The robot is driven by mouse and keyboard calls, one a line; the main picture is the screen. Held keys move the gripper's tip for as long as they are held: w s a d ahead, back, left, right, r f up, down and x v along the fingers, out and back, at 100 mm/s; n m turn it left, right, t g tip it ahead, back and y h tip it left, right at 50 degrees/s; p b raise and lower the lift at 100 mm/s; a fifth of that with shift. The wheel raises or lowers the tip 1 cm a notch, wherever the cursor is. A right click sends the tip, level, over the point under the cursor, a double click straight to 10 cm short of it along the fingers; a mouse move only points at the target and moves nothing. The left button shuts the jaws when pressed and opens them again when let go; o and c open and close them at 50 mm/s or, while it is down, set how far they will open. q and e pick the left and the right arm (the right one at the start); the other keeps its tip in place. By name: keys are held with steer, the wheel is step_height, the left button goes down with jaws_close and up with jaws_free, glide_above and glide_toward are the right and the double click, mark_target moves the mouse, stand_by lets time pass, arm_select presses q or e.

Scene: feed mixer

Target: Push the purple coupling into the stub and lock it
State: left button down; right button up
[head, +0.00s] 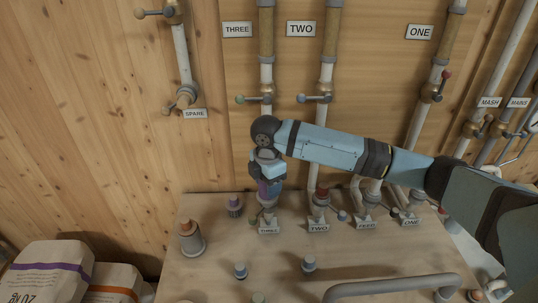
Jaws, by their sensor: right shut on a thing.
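My right gripper (268,178) reaches in from the right and points down above the board. It is shut on the purple coupling (269,189), which shows as a purple band just below the fingers. The coupling stands about upright over the stub labelled THREE (269,207). The fingers and wrist hide much of the coupling. I cannot tell whether it is seated or locked in the stub. My left gripper is out of view.
Stubs labelled TWO (318,212) and ONE (412,212) stand to the right. A dark fitting with a purple top (234,204) and a grey fitting with an orange-brown top (191,238) stand left. A grey rail (390,285) crosses the front. Sacks (48,272) lie lower left.

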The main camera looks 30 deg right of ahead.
arm_select(q)
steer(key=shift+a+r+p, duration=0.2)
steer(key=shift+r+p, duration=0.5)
steer(key=shift+p, duration=0.15)
arm_select(e)
steer(key=w+d+r+n, duration=0.2)
steer(key=w+n, duration=0.4)
steer(key=n, duration=0.6)
steer(key=shift+d+r, duration=0.35)
steer(key=shift+d, duration=0.45)
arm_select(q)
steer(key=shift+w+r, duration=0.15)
arm_select(e)
steer(key=shift+w, duration=0.1)
steer(key=shift+f, duration=0.15)
arm_select(q)
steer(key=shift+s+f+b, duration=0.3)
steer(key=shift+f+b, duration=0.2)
steer(key=shift+b, duration=0.25)
arm_select(e)
step_height(320, 180, down, 6)
steer(key=shift+r, duration=0.25)
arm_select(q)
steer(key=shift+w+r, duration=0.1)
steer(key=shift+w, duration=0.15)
